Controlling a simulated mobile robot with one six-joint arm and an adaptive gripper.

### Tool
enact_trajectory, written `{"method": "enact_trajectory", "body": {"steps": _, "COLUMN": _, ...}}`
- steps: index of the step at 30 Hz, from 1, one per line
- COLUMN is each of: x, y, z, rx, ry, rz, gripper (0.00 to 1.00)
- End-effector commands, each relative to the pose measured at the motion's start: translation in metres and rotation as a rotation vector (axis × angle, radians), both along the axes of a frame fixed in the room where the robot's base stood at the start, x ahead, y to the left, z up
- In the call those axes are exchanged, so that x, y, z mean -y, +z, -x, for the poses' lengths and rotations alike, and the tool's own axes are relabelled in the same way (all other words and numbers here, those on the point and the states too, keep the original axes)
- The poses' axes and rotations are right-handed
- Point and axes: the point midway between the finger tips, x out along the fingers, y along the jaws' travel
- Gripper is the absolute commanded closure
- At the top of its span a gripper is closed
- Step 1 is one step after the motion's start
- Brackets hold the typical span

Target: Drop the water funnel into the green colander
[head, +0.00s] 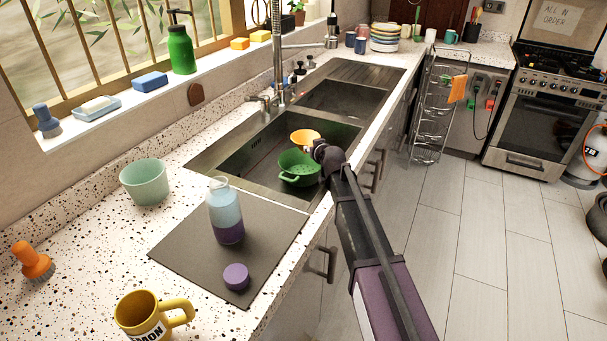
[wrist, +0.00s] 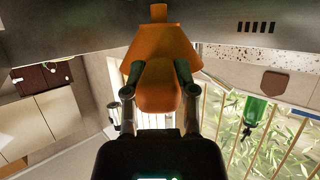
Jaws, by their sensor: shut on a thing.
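The orange water funnel (head: 305,136) is held in my gripper (head: 317,148) over the near sink basin. In the wrist view, the two fingers of my gripper (wrist: 158,76) are closed on the funnel (wrist: 168,52), one on each side of its body. The green colander (head: 299,172) is in the near sink basin, with its open top up and a handle toward the left. In the head view the funnel appears just above and behind the colander's rim, apart from its inside. My arm hides part of the right side. I cannot tell the exact height gap.
The steel sink (head: 240,157) has a tall tap (head: 278,60) at its back edge. A bottle with purple liquid (head: 226,212) stands on a dark mat (head: 185,250), left of the sink. A mint bowl (head: 145,182) and a yellow mug (head: 143,315) are on the counter.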

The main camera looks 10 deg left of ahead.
Motion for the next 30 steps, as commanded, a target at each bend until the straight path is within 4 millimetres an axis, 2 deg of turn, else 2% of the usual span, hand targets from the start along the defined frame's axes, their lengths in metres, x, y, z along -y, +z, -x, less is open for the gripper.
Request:
{"method": "enact_trajectory", "body": {"steps": 6, "x": 0.0003, "y": -0.0103, "z": -0.0001, "rx": 0.000, "ry": 0.000, "rz": 0.000, "gripper": 1.00}}
{"method": "enact_trajectory", "body": {"steps": 18, "x": 0.0006, "y": -0.0106, "z": -0.0002, "rx": 0.000, "ry": -0.001, "rz": 0.000, "gripper": 1.00}}
{"method": "enact_trajectory", "body": {"steps": 19, "x": 0.0006, "y": -0.0106, "z": -0.0002, "rx": 0.000, "ry": -0.001, "rz": 0.000, "gripper": 0.55}}
{"method": "enact_trajectory", "body": {"steps": 22, "x": 0.0007, "y": -0.0106, "z": -0.0002, "rx": 0.000, "ry": -0.001, "rz": 0.000, "gripper": 0.26}}
{"method": "enact_trajectory", "body": {"steps": 30, "x": 0.0007, "y": -0.0107, "z": -0.0002, "rx": 0.000, "ry": -0.001, "rz": 0.000, "gripper": 0.24}}
